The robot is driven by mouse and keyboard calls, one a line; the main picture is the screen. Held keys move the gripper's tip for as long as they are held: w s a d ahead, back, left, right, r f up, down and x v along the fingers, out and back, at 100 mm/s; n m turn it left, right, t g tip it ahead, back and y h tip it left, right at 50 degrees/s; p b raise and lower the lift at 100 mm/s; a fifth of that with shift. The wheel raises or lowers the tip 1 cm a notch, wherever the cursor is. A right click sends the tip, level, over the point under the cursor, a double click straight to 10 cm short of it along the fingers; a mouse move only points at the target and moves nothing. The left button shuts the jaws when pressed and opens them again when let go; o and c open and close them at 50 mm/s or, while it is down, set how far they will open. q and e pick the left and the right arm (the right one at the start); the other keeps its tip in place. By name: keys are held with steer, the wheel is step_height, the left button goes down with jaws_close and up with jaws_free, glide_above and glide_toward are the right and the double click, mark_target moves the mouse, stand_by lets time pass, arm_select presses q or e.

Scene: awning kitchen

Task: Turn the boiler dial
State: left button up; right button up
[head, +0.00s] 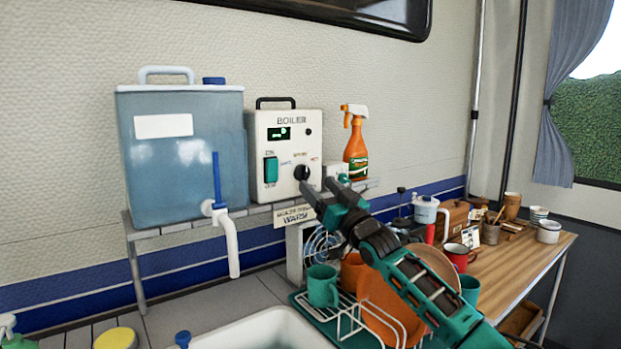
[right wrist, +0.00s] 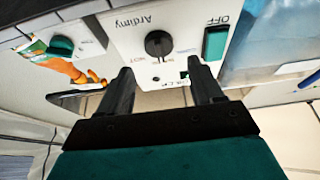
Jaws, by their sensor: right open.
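The white boiler (head: 289,140) stands on a wall shelf, with a small lit display and a green switch (head: 270,170). Its round black dial (head: 302,172) is at the lower right of the front panel; the setting it points to is too small to read. The right wrist view shows the dial (right wrist: 158,43) upside down, just ahead of the fingertips. My right gripper (head: 320,184) is open and empty in front of the panel, a little below and right of the dial. Its fingers (right wrist: 161,72) point at the panel, apart from the dial. My left gripper is out of view.
A blue water tank (head: 183,170) with a tap stands left of the boiler. An orange spray bottle (head: 356,145) and a small box with a green knob (right wrist: 61,46) are on the right. A dish rack with a green mug (head: 322,287) is below my right arm. A sign below reads WARM.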

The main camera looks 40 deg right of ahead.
mark_target(306, 174)
steer(key=shift+x, duration=2.25)
steer(key=shift+c, duration=0.3)
steer(key=c, duration=1)
